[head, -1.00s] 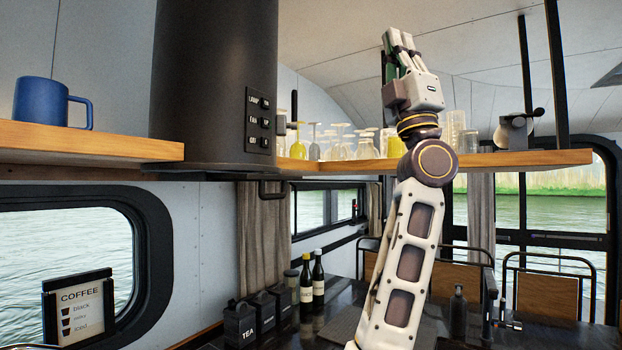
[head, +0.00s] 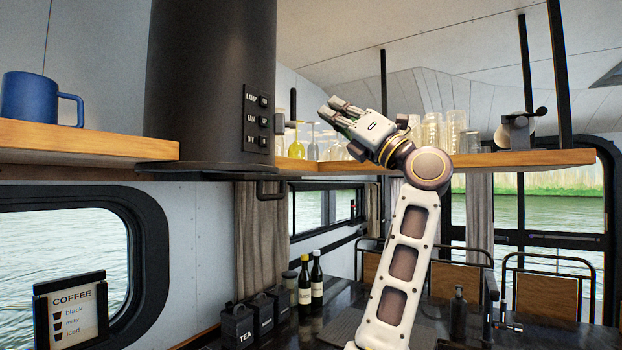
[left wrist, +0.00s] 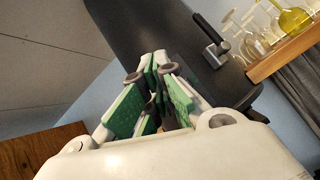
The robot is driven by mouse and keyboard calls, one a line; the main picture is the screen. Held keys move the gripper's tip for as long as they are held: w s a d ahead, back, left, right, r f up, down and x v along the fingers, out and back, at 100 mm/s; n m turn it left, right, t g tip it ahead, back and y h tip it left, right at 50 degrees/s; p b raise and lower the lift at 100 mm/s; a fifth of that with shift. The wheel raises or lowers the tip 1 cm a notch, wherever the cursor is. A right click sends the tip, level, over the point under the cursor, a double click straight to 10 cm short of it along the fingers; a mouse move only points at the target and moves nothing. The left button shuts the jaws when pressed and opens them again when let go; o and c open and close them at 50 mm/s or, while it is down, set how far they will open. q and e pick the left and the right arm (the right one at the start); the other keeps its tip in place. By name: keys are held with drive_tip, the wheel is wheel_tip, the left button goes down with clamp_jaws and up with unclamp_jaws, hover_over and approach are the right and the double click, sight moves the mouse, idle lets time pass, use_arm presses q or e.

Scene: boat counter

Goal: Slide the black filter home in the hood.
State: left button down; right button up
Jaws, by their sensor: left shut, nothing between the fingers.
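The hood (head: 208,85) is a tall dark cylinder at the left of the head view, with a flat dark base. A thin black edge with a black loop handle (head: 270,190) shows under its front right; this looks like the black filter, but most of it is hidden. How far in it sits, I cannot tell. My left gripper (head: 335,108) is right of the hood, above the shelf, pointing up and left. It is shut and empty, apart from the handle. In the left wrist view the dark hood (left wrist: 130,30) lies beyond its green-padded fingers. My right gripper is not in view.
A wooden shelf (head: 500,160) holds several glasses (head: 440,130) close to my left arm. A blue mug (head: 38,98) stands on the left shelf (head: 85,140). Bottles (head: 317,280) and black canisters (head: 238,325) stand on the counter below. A black bar-shaped part (left wrist: 210,35) projects beside the hood.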

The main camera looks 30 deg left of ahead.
use_arm(q)
drive_tip(key=a+f+n+g+h, duration=0.1)
drive_tip(key=a+f+n+h, duration=0.2)
drive_tip(key=f, duration=0.3)
drive_tip(key=n+g+h, duration=0.2)
drive_tip(key=n+h, duration=0.2)
approach(277, 178)
drive_tip(key=shift+w+a+n, duration=0.1)
drive_tip(key=shift+a+n, duration=0.3)
drive_tip(key=shift+n, duration=0.4)
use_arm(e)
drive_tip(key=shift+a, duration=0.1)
use_arm(q)
drive_tip(key=shift+a, duration=0.2)
drive_tip(key=shift+w+a+b, duration=0.15)
drive_tip(key=shift+a+b, duration=0.4)
drive_tip(key=shift+a, duration=1.25)
drive_tip(key=shift+w+a, duration=0.1)
drive_tip(key=shift+a, duration=0.95)
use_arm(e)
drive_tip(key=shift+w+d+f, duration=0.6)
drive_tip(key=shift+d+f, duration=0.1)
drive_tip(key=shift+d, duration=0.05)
